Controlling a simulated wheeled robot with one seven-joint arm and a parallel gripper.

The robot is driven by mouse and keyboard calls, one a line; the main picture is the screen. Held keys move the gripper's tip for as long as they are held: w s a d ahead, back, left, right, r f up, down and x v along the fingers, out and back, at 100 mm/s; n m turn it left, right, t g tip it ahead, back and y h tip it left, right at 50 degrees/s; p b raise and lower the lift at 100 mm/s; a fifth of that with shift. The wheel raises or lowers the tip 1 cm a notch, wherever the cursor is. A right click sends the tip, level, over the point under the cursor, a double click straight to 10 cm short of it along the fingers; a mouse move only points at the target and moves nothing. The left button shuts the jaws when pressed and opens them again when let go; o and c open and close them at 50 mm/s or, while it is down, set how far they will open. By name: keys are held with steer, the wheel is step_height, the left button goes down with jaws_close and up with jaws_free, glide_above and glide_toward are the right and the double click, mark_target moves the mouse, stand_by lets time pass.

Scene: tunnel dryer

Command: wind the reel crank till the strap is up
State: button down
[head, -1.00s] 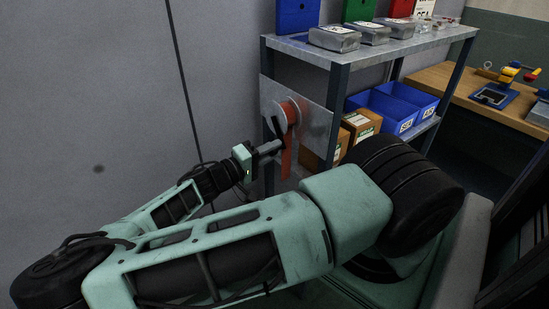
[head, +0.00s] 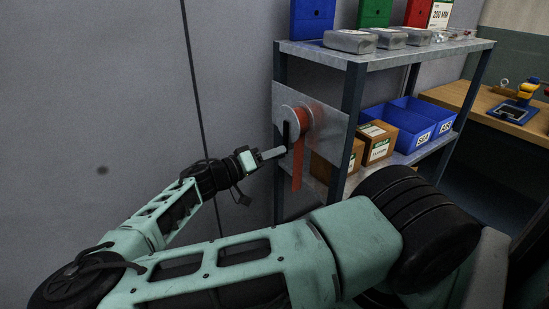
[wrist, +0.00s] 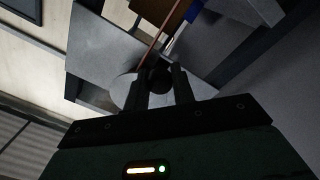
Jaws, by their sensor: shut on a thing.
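The reel (head: 306,117) is an orange drum on a grey plate (head: 328,133) fixed to the shelf's side. Its orange-red strap (head: 297,168) hangs straight down below it; in the wrist view it shows as a thin reddish line (wrist: 156,45). The dark crank (head: 286,133) is on the reel's near face. My gripper (head: 279,152) is at the crank, low and left of the reel's centre, shut on its handle. In the wrist view, my gripper's fingers (wrist: 163,88) close around the dark handle (wrist: 158,80), before a pale round disc (wrist: 124,88). The fingers partly hide the handle.
The metal shelf (head: 400,52) carries metal boxes on top, with blue bins (head: 402,125) and cardboard boxes (head: 377,143) below. A wooden bench (head: 490,107) stands at right. The grey wall (head: 90,90) is close behind my arm.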

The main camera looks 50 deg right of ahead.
steer(key=shift+f, duration=0.1)
steer(key=c, duration=1.2)
jaws_free()
steer(key=b+v, duration=0.3)
steer(key=v, duration=1.4)
steer(key=shift+w+a, duration=0.15)
steer(key=shift+a, duration=0.05)
